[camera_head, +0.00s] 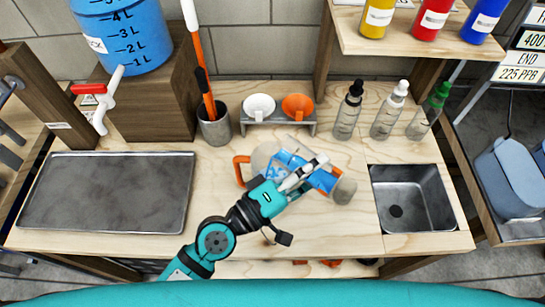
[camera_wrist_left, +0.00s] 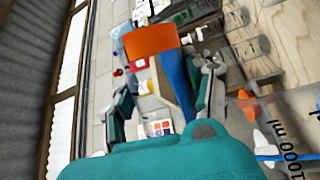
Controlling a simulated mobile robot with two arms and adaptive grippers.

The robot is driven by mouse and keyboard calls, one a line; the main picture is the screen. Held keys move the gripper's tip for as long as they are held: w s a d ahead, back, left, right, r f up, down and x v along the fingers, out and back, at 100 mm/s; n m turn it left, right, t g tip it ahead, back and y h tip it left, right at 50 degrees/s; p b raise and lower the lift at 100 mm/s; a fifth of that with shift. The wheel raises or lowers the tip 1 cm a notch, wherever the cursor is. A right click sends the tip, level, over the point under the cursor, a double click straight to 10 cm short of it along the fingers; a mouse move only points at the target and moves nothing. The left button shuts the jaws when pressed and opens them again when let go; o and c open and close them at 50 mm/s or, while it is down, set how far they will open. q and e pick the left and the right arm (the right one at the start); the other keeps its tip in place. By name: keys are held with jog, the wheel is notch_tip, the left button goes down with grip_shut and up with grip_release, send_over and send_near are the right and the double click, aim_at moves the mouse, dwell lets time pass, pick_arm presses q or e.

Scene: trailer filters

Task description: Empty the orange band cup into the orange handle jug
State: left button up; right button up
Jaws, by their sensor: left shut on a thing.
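The orange band cup (camera_head: 341,188) is tilted far over, its grey base to the right and its mouth end to the left, towards the jug. My left gripper (camera_head: 303,174) is shut on it. In the left wrist view the orange band (camera_wrist_left: 150,40) and a blue strip show between the fingers (camera_wrist_left: 165,95). The orange handle jug (camera_head: 262,160) stands on the bench just left of the gripper, its handle on the left. Blue shows around its right side; I cannot tell how much is inside. Its 1000 ml marking (camera_wrist_left: 290,140) shows in the left wrist view. My right gripper is out of view.
A grey stand with white (camera_head: 259,106) and orange (camera_head: 297,106) funnels is behind the jug. Several dropper bottles (camera_head: 385,122) stand at the back right. A sink (camera_head: 447,205) is right, a dark tray (camera_head: 105,192) left. A blue tank (camera_head: 124,35) stands at the back left.

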aim_at(303, 152)
pick_arm(q)
jog(key=shift+w+f+n+b, duration=0.1)
jog(key=shift+n+b, duration=0.25)
jog(key=shift+n, duration=0.05)
dwell(0.5)
jog(key=shift+w+a+r+n+t, duration=0.25)
jog(key=shift+r+n+t, duration=0.25)
jog(key=shift+n, duration=0.45)
jog(key=shift+w+a+r+n+t, duration=0.15)
jog(key=shift+r+n+t, duration=0.3)
jog(key=shift+n, duration=0.45)
jog(key=shift+w+a+r+n+t, duration=0.15)
jog(key=shift+a+r+n+t, duration=0.2)
jog(key=shift+r+n, duration=0.45)
dwell(1.3)
jog(key=shift+w+a+r+n+t+b, duration=0.15)
jog(key=shift+n+t+b, duration=0.1)
jog(key=shift+n, duration=0.4)
jog(key=shift+w+a+r+n+t+b, duration=0.1)
jog(key=shift+n+t+b, duration=0.15)
jog(key=shift+n, duration=0.35)
jog(key=shift+w+a+r+n+t+y, duration=0.2)
jog(key=shift+w+a+n+t, duration=0.1)
jog(key=shift+n, duration=0.45)
jog(key=shift+w+a+r+n+t+y, duration=0.2)
jog(key=shift+a+n+t, duration=0.1)
jog(key=shift+n, duration=0.45)
dwell(0.4)
